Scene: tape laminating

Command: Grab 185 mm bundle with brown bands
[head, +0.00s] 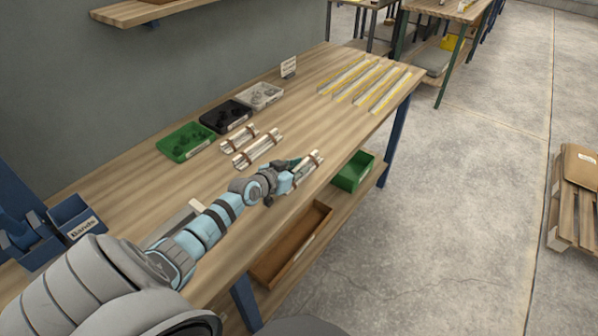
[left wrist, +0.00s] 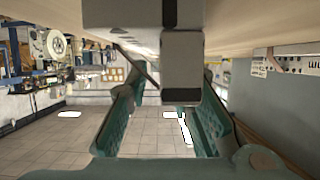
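Three pale bundles with brown bands lie on the workbench in the head view: a short one (head: 238,140), a longer one (head: 257,150) and one by my left gripper (head: 309,164). I cannot read their lengths. My left gripper (head: 287,174) is low over the bench beside the third bundle and hides part of it. In the left wrist view its teal fingers (left wrist: 166,95) stand apart. A pale grey piece with dark bands (left wrist: 182,50) shows ahead, close to the fingers; I cannot tell whether they touch it. My right gripper is not in view.
Green (head: 184,142), black (head: 226,116) and white (head: 260,95) trays of small parts stand along the back of the bench (head: 190,190). Several yellow-and-white strips (head: 366,84) lie at the far end. A Bands bin (head: 73,216) is at left. A green bin (head: 353,171) and a brown tray (head: 292,243) are below.

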